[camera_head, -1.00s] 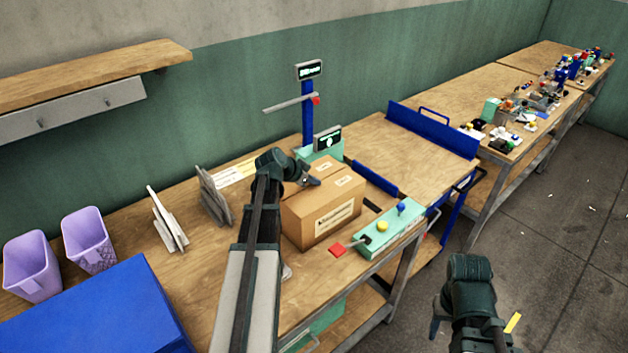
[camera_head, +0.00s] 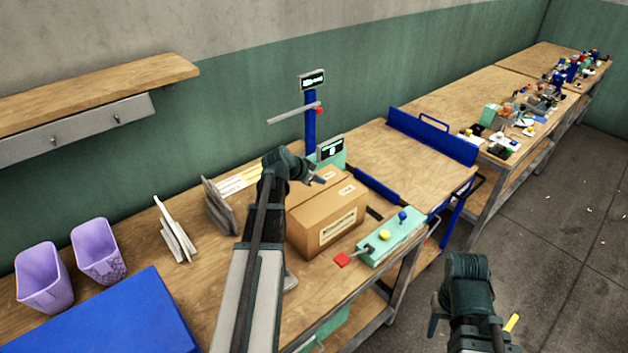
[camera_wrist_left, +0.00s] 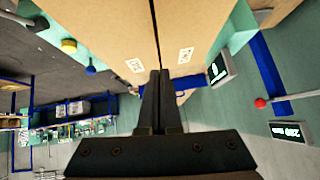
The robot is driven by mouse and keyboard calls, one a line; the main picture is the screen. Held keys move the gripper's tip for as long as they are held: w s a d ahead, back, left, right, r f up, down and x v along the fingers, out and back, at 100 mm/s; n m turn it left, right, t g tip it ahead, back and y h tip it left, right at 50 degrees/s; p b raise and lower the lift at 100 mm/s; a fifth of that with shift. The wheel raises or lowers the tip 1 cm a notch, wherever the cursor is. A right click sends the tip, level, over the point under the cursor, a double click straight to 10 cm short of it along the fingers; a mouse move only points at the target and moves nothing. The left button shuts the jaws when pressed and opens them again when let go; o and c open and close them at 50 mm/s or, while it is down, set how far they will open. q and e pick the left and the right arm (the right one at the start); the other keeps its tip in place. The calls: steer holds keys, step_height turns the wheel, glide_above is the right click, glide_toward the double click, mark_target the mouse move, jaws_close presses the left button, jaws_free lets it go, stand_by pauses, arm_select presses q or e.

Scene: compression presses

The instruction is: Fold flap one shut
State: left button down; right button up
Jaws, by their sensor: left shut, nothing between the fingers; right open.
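A brown cardboard box (camera_head: 326,213) with a printed label on its side sits on the wooden bench, behind a green control panel. Its top looks closed, with a seam between two top flaps that shows in the left wrist view (camera_wrist_left: 112,32). Which flap is flap one I cannot tell. My left gripper (camera_head: 319,180) is shut and empty over the top of the box; its fingertips (camera_wrist_left: 160,74) lie along the seam in the left wrist view. Whether they touch the cardboard is unclear. My right gripper (camera_head: 440,318) hangs low at the right, off the bench; its fingers are partly hidden.
The green panel (camera_head: 392,238) carries yellow and blue knobs and a red lever end. A blue post (camera_head: 310,120) with displays stands behind the box. Grey plates (camera_head: 175,235), purple bins (camera_head: 98,252) and a blue box (camera_head: 100,320) stand to the left.

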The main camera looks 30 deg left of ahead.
arm_select(q)
steer(key=a+p+v, duration=0.1)
steer(key=p+v, duration=0.5)
steer(key=v, duration=0.4)
steer(key=shift+r, duration=0.15)
arm_select(e)
step_height(320, 180, up, 7)
steer(key=shift+r, duration=0.2)
arm_select(q)
steer(key=shift+w, duration=0.1)
arm_select(e)
steer(key=shift+a, duration=0.1)
arm_select(q)
steer(key=s+d+f+g+h+b, duration=0.1)
steer(key=s+d+f+g, duration=0.25)
steer(key=d, duration=0.85)
steer(key=s+d+f+g+b, duration=0.15)
steer(key=d+f, duration=0.25)
steer(key=d, duration=0.8)
steer(key=s+d+f+g+y+b, duration=0.1)
steer(key=s+d+f+g+y, duration=0.2)
steer(key=s+d, duration=1)
steer(key=shift+s+f+n+g+y+b, duration=0.2)
steer(key=shift+s+n+g+y+b, duration=0.15)
steer(key=shift+g+y, duration=0.25)
arm_select(e)
step_height(320, 180, down, 4)
steer(key=shift+f, duration=0.25)
